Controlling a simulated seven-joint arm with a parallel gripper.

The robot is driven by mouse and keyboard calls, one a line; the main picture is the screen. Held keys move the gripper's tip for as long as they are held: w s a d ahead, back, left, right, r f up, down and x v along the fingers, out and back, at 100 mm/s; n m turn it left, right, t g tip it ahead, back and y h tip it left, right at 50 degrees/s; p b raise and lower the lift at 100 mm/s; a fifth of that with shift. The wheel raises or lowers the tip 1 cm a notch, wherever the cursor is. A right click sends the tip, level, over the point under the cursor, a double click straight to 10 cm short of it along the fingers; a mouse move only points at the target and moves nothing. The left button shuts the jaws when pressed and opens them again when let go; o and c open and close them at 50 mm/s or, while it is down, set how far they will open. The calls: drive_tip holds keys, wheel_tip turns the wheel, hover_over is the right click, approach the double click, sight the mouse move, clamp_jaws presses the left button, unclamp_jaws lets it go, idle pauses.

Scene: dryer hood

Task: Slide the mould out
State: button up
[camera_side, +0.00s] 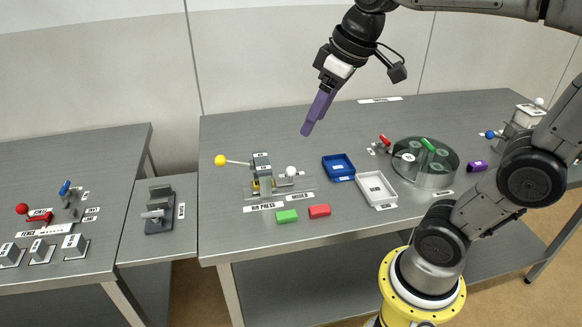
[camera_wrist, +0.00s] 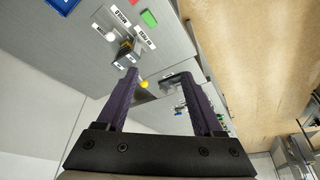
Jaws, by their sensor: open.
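The rib press (camera_side: 262,174) is a small grey block on the metal table, labelled RIB PRESS, with a lever ending in a yellow ball (camera_side: 220,160). On its right side, above the MOULD label (camera_side: 300,195), a white knob (camera_side: 291,171) stands on a short grey piece. The mould itself is hard to make out inside the press. My gripper (camera_side: 307,130), with purple fingers, is open and empty in the air above and behind the press. In the wrist view the press (camera_wrist: 125,47) and yellow ball (camera_wrist: 144,84) show between or just beyond the fingers.
A green block (camera_side: 287,216) and a red block (camera_side: 319,211) lie in front of the press. A blue tray (camera_side: 338,166) and a white tray (camera_side: 376,188) stand to its right. A round glass-topped turntable (camera_side: 425,160) is farther right. The table behind the press is clear.

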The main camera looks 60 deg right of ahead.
drive_tip(key=w+d+f+m+g+y, duration=0.1)
drive_tip(key=w+d+f, duration=0.3)
drive_tip(key=w+d, duration=0.3)
drive_tip(key=w+d+f+m+g, duration=0.1)
drive_tip(key=w+d+f+g, duration=0.1)
drive_tip(key=w+d+f, duration=0.35)
drive_tip(key=shift+m+g+y, duration=0.3)
drive_tip(key=shift+m+g, duration=0.1)
drive_tip(key=shift+m, duration=0.3)
drive_tip(key=f, duration=0.6)
drive_tip(key=w+d+f, duration=0.1)
drive_tip(key=f, duration=0.4)
drive_tip(key=w+d+f, duration=0.1)
drive_tip(key=f, duration=0.5)
drive_tip(key=shift+d+f, duration=0.1)
drive_tip(key=shift+f, duration=0.2)
clamp_jaws()
drive_tip(key=shift+d, duration=0.1)
